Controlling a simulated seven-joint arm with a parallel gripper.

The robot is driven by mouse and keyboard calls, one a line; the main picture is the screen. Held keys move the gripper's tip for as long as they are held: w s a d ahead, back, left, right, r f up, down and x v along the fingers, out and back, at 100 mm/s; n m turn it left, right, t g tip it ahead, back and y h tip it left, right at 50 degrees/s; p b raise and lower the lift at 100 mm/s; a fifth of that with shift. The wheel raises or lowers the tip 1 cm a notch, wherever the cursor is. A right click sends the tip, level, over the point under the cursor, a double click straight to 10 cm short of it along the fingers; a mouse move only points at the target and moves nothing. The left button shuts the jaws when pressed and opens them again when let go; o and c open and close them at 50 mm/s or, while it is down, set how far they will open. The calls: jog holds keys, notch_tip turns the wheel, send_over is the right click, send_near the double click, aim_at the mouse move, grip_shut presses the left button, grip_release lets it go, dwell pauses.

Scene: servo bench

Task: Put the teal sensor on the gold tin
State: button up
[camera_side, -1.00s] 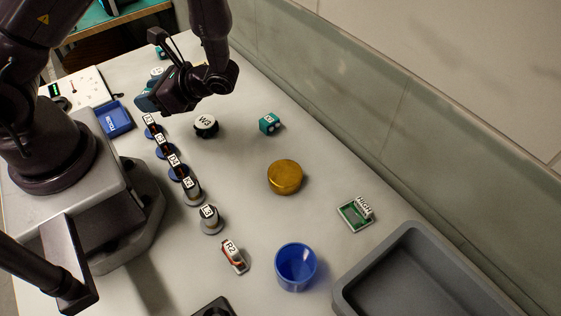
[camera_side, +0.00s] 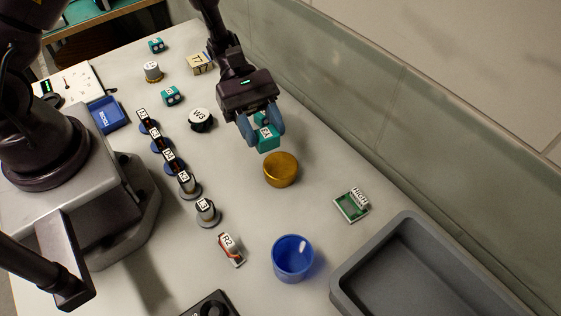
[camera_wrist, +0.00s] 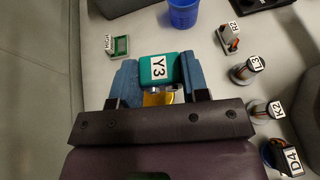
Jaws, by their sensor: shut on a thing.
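My gripper (camera_side: 263,128) is shut on a teal sensor (camera_side: 268,141), a small block with a white label, just behind the gold tin (camera_side: 281,171) in the side view. In the wrist view the sensor (camera_wrist: 158,69) reads Y3 and sits between the two blue fingers of my gripper (camera_wrist: 156,78). Part of the gold tin (camera_wrist: 157,99) shows there, the rest hidden by the sensor and gripper. The tin is round and stands on the bench. I cannot tell how high the sensor is above the bench.
Other teal blocks (camera_side: 171,96) lie farther back. A black W3 knob (camera_side: 200,119) is left of the gripper, with a row of labelled parts beyond. A blue cup (camera_side: 293,259), a green HIGH board (camera_side: 351,205) and a grey tray (camera_side: 345,285) stand nearer the front.

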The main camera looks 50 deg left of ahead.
aim_at(277, 161)
jog(key=shift+w+d+f+n+t, duration=0.1)
jog(key=shift+w+f+n+t, duration=0.3)
jog(key=shift+f, duration=0.8)
jog(key=shift+w+d+f+n+t, duration=0.1)
jog(key=shift+w+f+n+t, duration=0.25)
jog(key=shift+f, duration=0.8)
jog(key=shift+w+d+f+n+t, duration=0.1)
jog(key=shift+w+f+n+t, duration=0.3)
jog(key=shift+f, duration=0.8)
jog(key=shift+w+f, duration=0.1)
jog(key=shift+f, duration=0.05)
jog(key=o, duration=0.9)
